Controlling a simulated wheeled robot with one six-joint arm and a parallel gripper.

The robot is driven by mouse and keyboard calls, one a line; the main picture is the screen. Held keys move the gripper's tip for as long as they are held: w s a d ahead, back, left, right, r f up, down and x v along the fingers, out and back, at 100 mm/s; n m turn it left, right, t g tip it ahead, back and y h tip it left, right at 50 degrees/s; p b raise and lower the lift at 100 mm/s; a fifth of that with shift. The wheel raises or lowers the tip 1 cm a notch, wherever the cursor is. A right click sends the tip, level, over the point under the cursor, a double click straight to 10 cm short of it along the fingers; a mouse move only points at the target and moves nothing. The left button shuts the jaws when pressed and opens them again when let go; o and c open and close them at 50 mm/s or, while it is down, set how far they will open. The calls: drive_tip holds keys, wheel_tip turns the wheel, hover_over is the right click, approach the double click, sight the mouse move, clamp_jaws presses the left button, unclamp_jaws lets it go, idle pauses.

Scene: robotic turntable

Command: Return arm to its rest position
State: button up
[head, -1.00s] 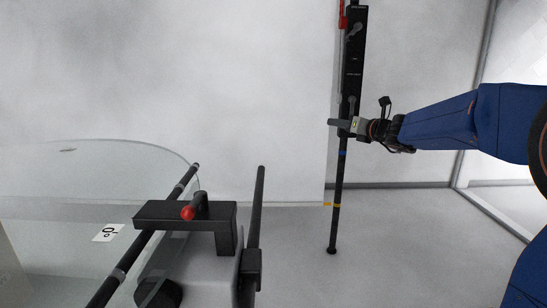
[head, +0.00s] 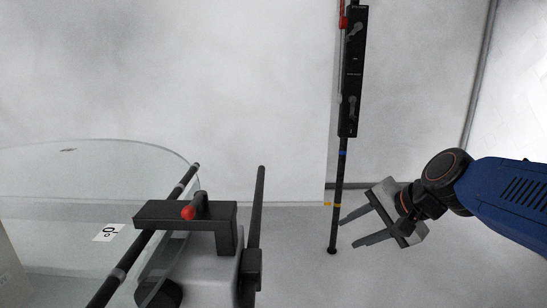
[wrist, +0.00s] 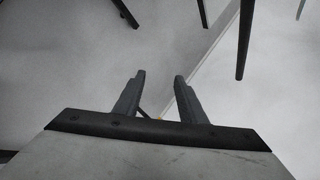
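My gripper (head: 352,231) is at the lower right of the head view, at the end of my blue arm. Its two fingers are apart and point left, with nothing between them that I can see. It appears close to the lower end of a black vertical pole (head: 338,190); I cannot tell the gap in depth. In the wrist view my gripper (wrist: 159,74) shows two separated fingers over the grey floor, and it holds nothing.
A glass turntable (head: 60,185) with a white marked label (head: 109,232) stands at the left. A black bracket with a red knob (head: 188,213) and dark rods is beside it. A black box (head: 352,75) with levers is on the pole. Floor between bracket and pole is clear.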

drive_tip(key=s+d+f+n+h, duration=0.2)
drive_tip(key=s+d+f+n, duration=0.2)
drive_tip(key=s, duration=0.3)
drive_tip(key=s+d+f+n+g+h, duration=0.1)
drive_tip(key=s+d+f+n+h, duration=0.2)
drive_tip(key=s+d+f+n, duration=0.2)
drive_tip(key=s+d+f, duration=0.1)
drive_tip(key=s, duration=0.2)
drive_tip(key=shift+s+n+g, duration=0.3)
drive_tip(key=shift+c, duration=0.6)
idle(0.5)
